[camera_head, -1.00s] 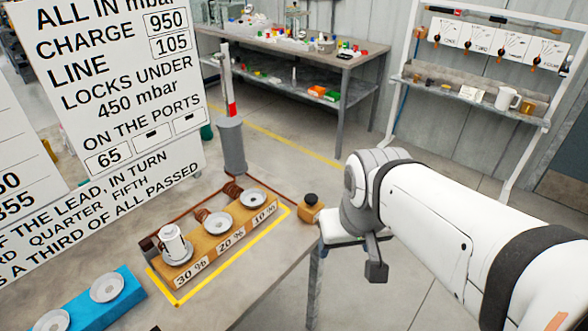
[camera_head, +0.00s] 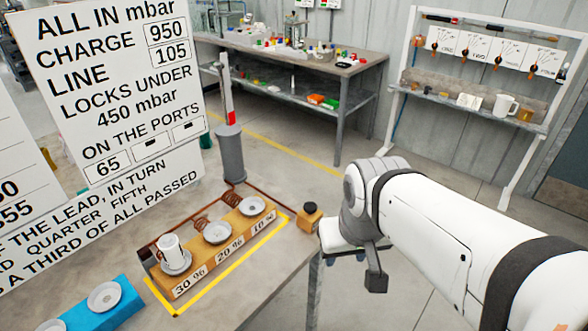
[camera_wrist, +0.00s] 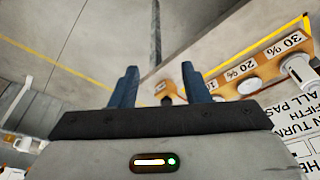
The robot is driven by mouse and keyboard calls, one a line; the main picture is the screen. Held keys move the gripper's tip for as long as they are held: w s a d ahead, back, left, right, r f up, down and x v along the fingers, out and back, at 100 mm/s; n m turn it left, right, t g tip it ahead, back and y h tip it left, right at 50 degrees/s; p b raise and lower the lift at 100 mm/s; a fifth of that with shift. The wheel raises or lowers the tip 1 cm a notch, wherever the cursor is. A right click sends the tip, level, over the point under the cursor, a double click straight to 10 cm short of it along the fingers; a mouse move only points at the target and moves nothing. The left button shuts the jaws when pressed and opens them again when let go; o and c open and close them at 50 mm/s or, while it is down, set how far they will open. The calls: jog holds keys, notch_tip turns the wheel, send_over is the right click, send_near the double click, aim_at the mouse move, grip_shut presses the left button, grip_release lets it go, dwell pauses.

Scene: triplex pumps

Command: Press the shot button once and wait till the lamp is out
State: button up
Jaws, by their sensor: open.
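A dark round button (camera_head: 309,208) sits on a small wooden block at the bench's right corner, beside the plates marked 30 %, 20 % and 10 %. My gripper (camera_head: 360,257) is just right of the block, partly hidden by my wrist. In the wrist view my gripper (camera_wrist: 158,82) is open, its two blue fingers apart with nothing held. The wooden block (camera_wrist: 163,87) shows between and beyond them, near the right finger. I cannot tell contact with the button. A grey post (camera_head: 230,150) with a red band stands behind the plates; no lit lamp can be made out.
A white cylinder (camera_head: 169,246) stands on the 30 % plate. A blue block (camera_head: 82,312) with round plates lies at the front left. White signs (camera_head: 110,85) stand on the left. A rack with a mug (camera_head: 505,105) and a cluttered bench (camera_head: 350,68) are behind. Open floor lies between.

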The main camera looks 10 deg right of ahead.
grip_shut()
dwell(1.3)
